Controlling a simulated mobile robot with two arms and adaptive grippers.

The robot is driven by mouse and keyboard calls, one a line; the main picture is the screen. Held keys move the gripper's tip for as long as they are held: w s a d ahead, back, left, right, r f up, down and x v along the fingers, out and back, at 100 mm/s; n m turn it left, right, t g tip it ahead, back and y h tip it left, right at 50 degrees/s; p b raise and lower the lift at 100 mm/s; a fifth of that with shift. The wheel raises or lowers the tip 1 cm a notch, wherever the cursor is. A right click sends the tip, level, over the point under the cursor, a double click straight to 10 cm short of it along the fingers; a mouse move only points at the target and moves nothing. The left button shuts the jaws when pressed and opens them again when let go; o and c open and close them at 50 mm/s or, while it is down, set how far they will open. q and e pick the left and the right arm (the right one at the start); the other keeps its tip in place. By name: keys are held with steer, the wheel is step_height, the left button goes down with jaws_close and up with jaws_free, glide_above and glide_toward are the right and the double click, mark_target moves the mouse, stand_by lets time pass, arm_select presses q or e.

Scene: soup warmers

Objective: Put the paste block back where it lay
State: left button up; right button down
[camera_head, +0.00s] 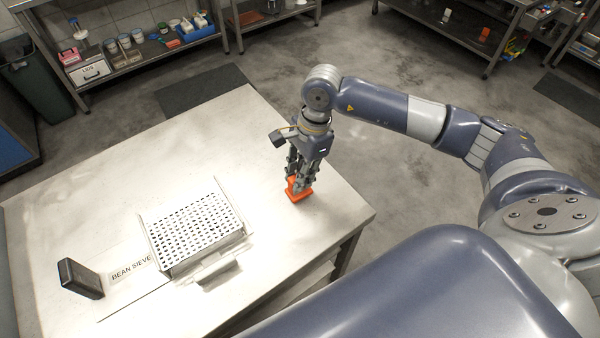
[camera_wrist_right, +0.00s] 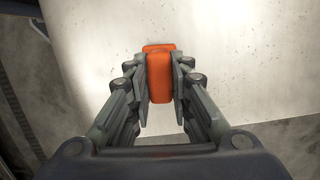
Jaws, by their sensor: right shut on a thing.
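The paste block, an orange block with rounded edges, is at the right part of the steel table (camera_head: 100,210) in the head view (camera_head: 298,190). It also shows between the fingers in the right wrist view (camera_wrist_right: 158,72). My right gripper (camera_head: 300,182) points down and is shut on the block, with one finger on each side; it also shows in the right wrist view (camera_wrist_right: 160,85). The block is at or just above the table top; I cannot tell whether it touches. My left gripper is not in view.
A perforated metal sieve (camera_head: 196,226) stands on the table left of the block, beside a "BEAN SIEVE" label (camera_head: 131,267) and a black block-shaped thing (camera_head: 80,278). The table's right corner is near the gripper. Shelves (camera_head: 130,62) with containers stand at the back.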

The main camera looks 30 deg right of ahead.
steer(key=shift+f, duration=0.2)
steer(key=c, duration=1.4)
jaws_free()
steer(key=shift+o, duration=0.2)
steer(key=shift+r, duration=0.1)
steer(key=v, duration=1.1)
steer(key=shift+r, duration=0.4)
